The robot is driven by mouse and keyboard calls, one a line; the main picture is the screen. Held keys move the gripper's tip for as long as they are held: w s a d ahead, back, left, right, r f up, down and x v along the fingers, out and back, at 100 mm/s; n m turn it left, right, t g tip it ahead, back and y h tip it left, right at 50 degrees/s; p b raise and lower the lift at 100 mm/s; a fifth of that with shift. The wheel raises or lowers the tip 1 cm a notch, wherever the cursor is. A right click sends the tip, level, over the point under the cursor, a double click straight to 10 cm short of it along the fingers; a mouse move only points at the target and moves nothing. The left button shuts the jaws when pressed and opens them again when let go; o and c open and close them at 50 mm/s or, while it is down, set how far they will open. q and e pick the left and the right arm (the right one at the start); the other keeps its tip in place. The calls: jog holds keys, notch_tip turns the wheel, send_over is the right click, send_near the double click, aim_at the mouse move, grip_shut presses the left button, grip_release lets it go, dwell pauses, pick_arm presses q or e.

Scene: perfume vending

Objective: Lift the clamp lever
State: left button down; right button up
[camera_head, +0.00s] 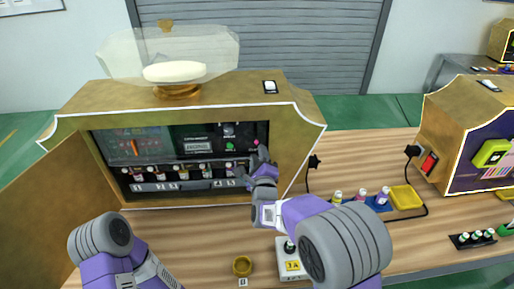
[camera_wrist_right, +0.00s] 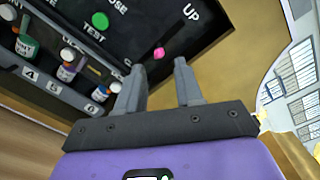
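The clamp lever, with a pink tip (camera_head: 257,142), is at the right end of the dark panel inside the vending cabinet. In the right wrist view its pink tip (camera_wrist_right: 158,53) shows just beyond my fingertips, below the word UP. My right gripper (camera_head: 262,156) is at the right side of the cabinet opening, just below the pink tip. In the right wrist view the right gripper (camera_wrist_right: 159,66) has its fingers apart with nothing between them. Whether a finger touches the lever I cannot tell. My left arm shows at the lower left, but its gripper is out of view.
A row of small bottles (camera_head: 180,172) stands in numbered slots left of my right gripper. A green TEST button (camera_wrist_right: 100,20) is close by. The cabinet's wooden frame (camera_head: 295,150) borders the opening on the right. A yellow tray (camera_head: 406,197) and bottles are on the table.

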aim_at(256, 137)
jog(key=w, duration=0.6)
jog(key=shift+c, duration=0.5)
grip_shut()
